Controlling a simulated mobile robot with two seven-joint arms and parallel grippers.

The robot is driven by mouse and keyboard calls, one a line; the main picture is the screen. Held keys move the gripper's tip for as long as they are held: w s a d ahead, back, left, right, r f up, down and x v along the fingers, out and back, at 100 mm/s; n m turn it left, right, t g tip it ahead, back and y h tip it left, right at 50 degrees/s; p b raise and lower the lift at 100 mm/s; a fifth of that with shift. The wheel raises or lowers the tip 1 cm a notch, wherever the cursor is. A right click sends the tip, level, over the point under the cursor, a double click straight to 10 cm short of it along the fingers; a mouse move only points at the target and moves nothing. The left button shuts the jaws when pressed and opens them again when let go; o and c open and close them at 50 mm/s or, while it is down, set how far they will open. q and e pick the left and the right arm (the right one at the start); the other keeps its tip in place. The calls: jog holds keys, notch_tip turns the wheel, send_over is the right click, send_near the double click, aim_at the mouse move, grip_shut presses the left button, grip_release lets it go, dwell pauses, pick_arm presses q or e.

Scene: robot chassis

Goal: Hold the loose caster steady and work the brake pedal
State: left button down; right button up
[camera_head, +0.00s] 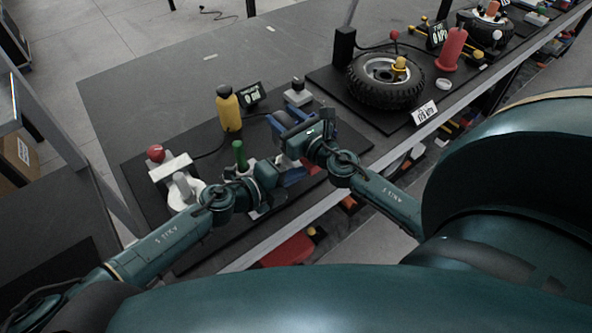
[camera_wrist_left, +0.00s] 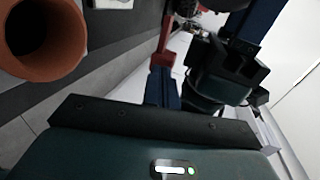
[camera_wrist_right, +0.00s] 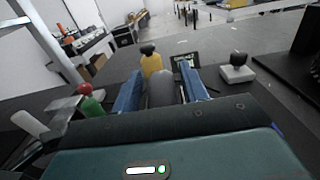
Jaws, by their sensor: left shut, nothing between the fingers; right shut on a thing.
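The caster's dark grey wheel (camera_wrist_right: 160,88) shows in the right wrist view between the two blue fingers of my right gripper (camera_wrist_right: 161,92). The fingers are shut on it from both sides. In the head view my right gripper (camera_head: 281,122) is at the near side of the mat, and its body hides most of the caster. My left gripper (camera_head: 291,177) is shut and empty, below and in front of the right one. In the left wrist view its blue fingers (camera_wrist_left: 162,85) are close to a red pedal-like bar (camera_wrist_left: 167,46). I cannot tell whether they touch.
A yellow bottle (camera_head: 228,110), a small display (camera_head: 252,94) and a grey box with a black knob (camera_head: 298,94) stand behind. A green-handled part (camera_head: 240,155) and a red button (camera_head: 155,153) are at left.

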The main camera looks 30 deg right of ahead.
pick_arm(q)
jog(key=shift+d, duration=0.1)
dwell(0.3)
jog(key=d+n+t, duration=0.2)
jog(key=s+d+n+t+y, duration=0.1)
jog(key=n+t, duration=0.1)
jog(key=t, duration=0.1)
jog(key=shift+d, duration=0.4)
jog(key=shift+w+a, duration=0.1)
jog(key=shift+w+a, duration=0.3)
jog(key=shift+a, duration=0.35)
